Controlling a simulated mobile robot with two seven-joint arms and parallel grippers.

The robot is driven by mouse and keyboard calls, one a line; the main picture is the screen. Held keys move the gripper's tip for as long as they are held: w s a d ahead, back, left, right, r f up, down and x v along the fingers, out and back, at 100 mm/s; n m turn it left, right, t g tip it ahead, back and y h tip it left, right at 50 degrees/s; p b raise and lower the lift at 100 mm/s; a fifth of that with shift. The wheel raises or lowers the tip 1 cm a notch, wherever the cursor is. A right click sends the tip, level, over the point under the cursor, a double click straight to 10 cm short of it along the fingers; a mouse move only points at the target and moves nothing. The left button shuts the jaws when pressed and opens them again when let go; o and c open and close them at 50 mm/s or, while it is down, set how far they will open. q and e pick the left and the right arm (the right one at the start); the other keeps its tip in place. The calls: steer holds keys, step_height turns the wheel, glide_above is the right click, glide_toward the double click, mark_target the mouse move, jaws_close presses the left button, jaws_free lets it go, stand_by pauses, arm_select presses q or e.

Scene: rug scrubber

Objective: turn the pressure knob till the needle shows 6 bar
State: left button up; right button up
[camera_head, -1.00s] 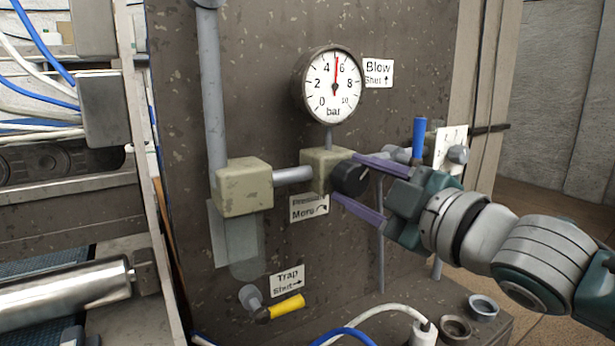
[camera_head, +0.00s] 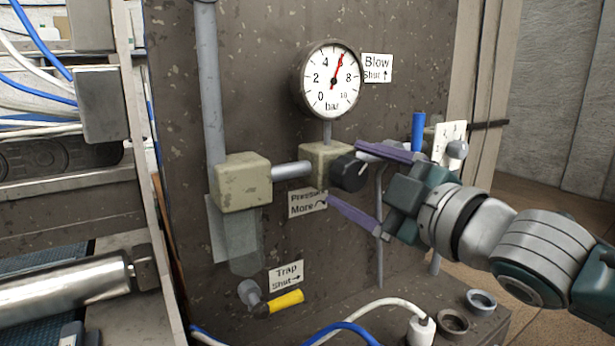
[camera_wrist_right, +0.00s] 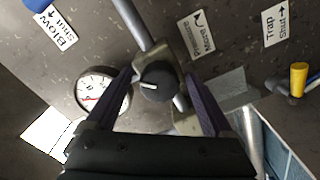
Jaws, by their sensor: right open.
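The black pressure knob (camera_head: 349,172) sits on the front of a cream regulator block (camera_head: 322,165). It also shows in the wrist view (camera_wrist_right: 157,82), with a pale mark on its face. The round white gauge (camera_head: 331,98) stands above the block; its red needle (camera_head: 340,65) lies over the place of the 6, between the 4 and the 8. My right gripper (camera_head: 345,172) is open, its purple fingers on either side of the knob. The wrist view shows gaps between the fingers and the knob. My left gripper is not in view.
A "Pressure More" label (camera_head: 308,203) is below the block. A blue handle (camera_head: 418,133) stands to the right, near the "Blow Shut" label (camera_head: 377,68). A yellow trap handle (camera_head: 285,301) is low on the panel. Cables and metal cups (camera_head: 481,300) lie below.

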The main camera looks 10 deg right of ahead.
steer(key=v, duration=1)
steer(key=p+v, duration=0.2)
steer(key=v, duration=0.7)
stand_by(0.4)
